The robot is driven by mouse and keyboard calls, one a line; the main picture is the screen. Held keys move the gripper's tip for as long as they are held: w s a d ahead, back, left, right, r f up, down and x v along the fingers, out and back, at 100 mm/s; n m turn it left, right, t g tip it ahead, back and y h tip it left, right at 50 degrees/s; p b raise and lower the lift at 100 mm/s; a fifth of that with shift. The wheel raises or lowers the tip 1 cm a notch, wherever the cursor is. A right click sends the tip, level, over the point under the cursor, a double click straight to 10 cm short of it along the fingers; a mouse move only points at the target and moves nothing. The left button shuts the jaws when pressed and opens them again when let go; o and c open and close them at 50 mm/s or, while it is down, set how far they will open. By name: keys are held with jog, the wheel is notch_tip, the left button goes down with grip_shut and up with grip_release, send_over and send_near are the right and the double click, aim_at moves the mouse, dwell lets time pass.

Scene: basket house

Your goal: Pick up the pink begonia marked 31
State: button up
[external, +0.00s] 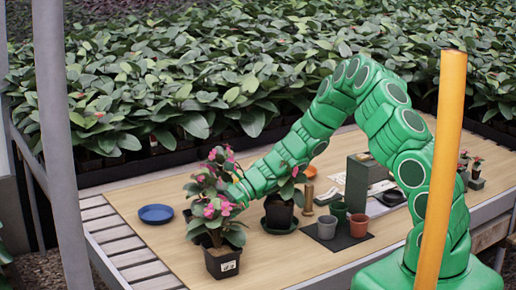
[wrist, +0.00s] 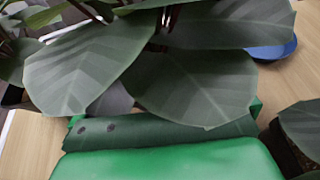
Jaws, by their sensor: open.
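A pink begonia (external: 217,209) in a black square pot with a white label stands at the table's front left; the label is too small to read. Another pink-flowered plant (external: 206,180) stands just behind it, its pot partly hidden. My gripper (external: 236,193) is among the leaves of these plants, at their right side. In the wrist view large dark leaves (wrist: 195,85) hang over my gripper (wrist: 165,130) and hide its fingertips. It is open; I see nothing held. A third plant (external: 280,208) in a dark pot stands right of my gripper, under my arm.
A blue saucer (external: 156,213) lies at the left; it also shows in the wrist view (wrist: 272,50). A green saucer (external: 281,228) is under the third pot. Small pots (external: 327,228) stand on a dark mat (external: 340,241). A dark green box (external: 357,182) stands behind. The front left tabletop is clear.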

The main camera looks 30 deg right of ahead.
jog(key=shift+x, duration=1.15)
jog(key=shift+c, duration=0.3)
jog(key=c, duration=0.8)
jog(key=shift+r, duration=0.1)
